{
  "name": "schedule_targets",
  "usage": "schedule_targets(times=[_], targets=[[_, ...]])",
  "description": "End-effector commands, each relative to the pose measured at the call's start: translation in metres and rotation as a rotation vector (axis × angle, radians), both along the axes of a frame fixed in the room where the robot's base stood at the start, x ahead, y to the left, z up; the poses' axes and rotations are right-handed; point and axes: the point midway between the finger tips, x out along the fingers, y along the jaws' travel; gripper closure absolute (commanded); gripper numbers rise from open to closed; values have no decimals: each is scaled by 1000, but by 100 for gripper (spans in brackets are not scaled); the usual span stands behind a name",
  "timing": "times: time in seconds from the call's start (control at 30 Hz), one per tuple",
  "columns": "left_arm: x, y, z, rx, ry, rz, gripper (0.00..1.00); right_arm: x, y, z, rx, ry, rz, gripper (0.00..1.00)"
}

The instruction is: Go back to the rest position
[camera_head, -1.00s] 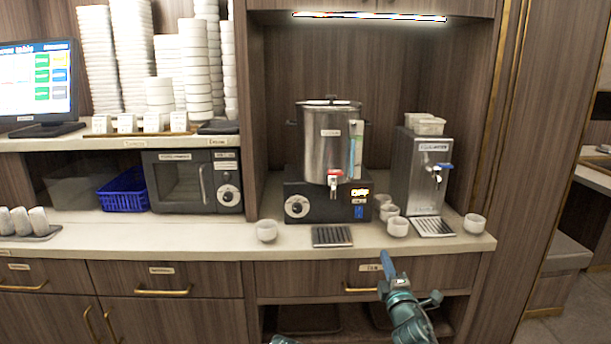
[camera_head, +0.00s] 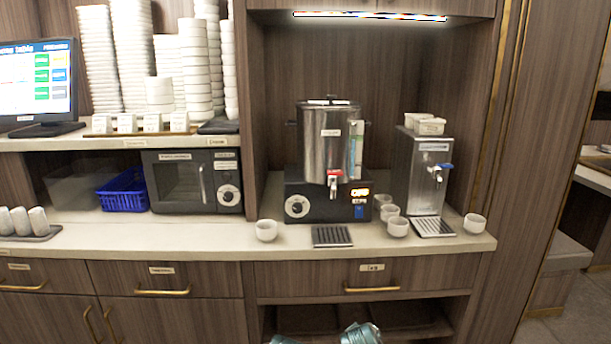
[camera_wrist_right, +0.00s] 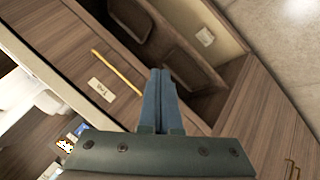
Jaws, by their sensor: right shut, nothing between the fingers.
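My right gripper (camera_wrist_right: 158,100) shows in the right wrist view with its two blue fingers together and nothing between them. It points toward the cabinet front, near the open shelf below the labelled drawer. In the head view only a teal part of my right arm (camera_head: 361,333) shows at the bottom edge, below the counter; its fingers are out of that view. A small teal piece of my left arm (camera_head: 283,340) shows at the bottom edge. My left gripper's fingers are not visible.
The counter (camera_head: 290,244) holds a metal urn (camera_head: 331,140) on a black base, a steel dispenser (camera_head: 423,180), several white cups (camera_head: 266,230) and a microwave (camera_head: 192,181). A drawer handle (camera_head: 372,289) sticks out below the counter, above an open shelf (camera_head: 405,316).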

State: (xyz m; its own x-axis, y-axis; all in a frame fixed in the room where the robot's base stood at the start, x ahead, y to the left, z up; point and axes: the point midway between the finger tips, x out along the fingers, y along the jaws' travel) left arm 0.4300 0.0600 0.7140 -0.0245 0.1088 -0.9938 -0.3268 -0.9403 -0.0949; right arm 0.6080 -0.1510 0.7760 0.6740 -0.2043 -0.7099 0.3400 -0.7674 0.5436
Motion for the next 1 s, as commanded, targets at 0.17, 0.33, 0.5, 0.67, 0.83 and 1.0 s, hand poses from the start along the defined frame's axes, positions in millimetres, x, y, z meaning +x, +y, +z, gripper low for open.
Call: schedule_targets(times=[0.17, 0.33, 0.5, 0.67, 0.83, 1.0], targets=[[0, 0, 0, 0, 0, 0, 35, -72, 44, -43, 143, 310, -131, 100], [0, 0, 0, 0, 0, 0, 35, -131, 73, -59, 201, 544, -219, 100], [0, 0, 3, 0, 0, 0, 35, -184, 94, -60, 215, 741, -288, 100], [0, 0, 42, 0, 0, 0, 35, -179, 91, -21, 216, 726, -287, 100], [0, 0, 81, 0, 0, 0, 35, -179, 91, 19, 215, 724, -286, 100], [0, 0, 128, 0, 0, 1, 35, -178, 91, 66, 215, 723, -285, 100]])
